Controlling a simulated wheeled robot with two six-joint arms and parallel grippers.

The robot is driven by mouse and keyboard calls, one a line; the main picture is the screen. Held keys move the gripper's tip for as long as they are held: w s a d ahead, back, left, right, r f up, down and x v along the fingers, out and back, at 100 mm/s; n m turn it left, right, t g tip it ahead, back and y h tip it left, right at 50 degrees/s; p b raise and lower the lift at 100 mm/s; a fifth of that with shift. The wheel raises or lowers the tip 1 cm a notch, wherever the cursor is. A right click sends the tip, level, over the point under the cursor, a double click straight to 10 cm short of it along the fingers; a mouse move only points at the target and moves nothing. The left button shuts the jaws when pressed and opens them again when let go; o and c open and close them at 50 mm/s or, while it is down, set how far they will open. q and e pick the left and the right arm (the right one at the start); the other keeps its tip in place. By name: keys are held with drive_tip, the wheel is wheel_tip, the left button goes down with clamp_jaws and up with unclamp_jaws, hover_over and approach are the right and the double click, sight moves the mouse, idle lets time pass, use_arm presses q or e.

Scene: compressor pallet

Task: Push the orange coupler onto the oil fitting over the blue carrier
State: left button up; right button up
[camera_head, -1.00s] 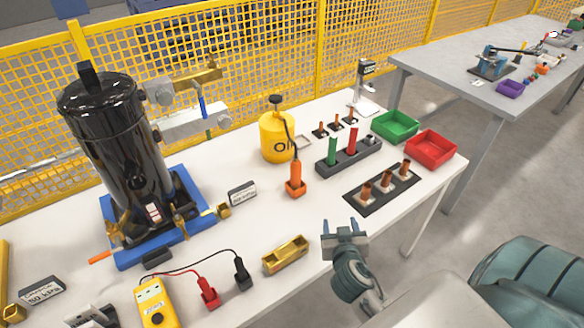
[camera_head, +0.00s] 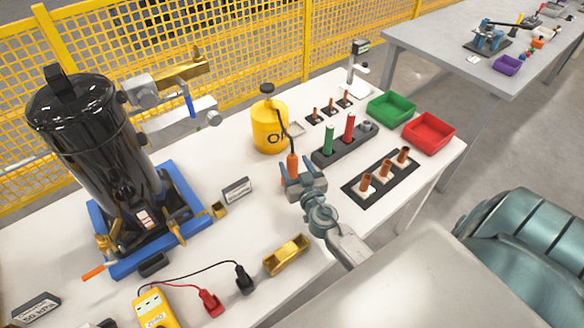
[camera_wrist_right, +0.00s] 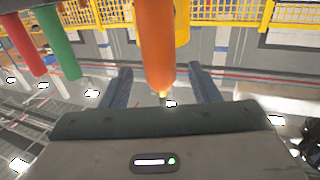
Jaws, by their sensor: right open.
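The orange coupler (camera_head: 292,163) stands on the white bench beside the yellow oil can (camera_head: 270,132), with a dark hose running to the can. My right gripper (camera_head: 304,175) is open at the coupler and hides its lower part. In the right wrist view the coupler (camera_wrist_right: 157,45) shows between the two spread fingers (camera_wrist_right: 160,75), with gaps on both sides. The blue carrier (camera_head: 190,197) holds the tall black tank at the left. A brass fitting (camera_head: 219,209) shows at its right corner; I cannot tell if this is the oil fitting. My left gripper is out of view.
Behind the coupler, a dark holder (camera_head: 335,152) bears green and red cylinders. A dark plate with copper pieces (camera_head: 385,169) lies to the right. A small sign (camera_head: 236,190) and a brass block (camera_head: 286,254) flank the bare bench middle. Green and red bins stand at the right.

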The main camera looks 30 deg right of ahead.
sight(290, 155)
drive_tip(key=x, duration=0.1)
drive_tip(key=p+x, duration=0.1)
drive_tip(key=x, duration=0.1)
drive_tip(key=shift+w+r+p, duration=0.25)
drive_tip(key=shift+w+p, duration=0.05)
drive_tip(key=shift+w, duration=0.05)
drive_tip(key=shift+w+d+f, duration=0.2)
drive_tip(key=shift+w, duration=0.3)
drive_tip(key=shift+r, duration=0.1)
drive_tip(key=c, duration=1.2)
drive_tip(key=shift+r, duration=0.1)
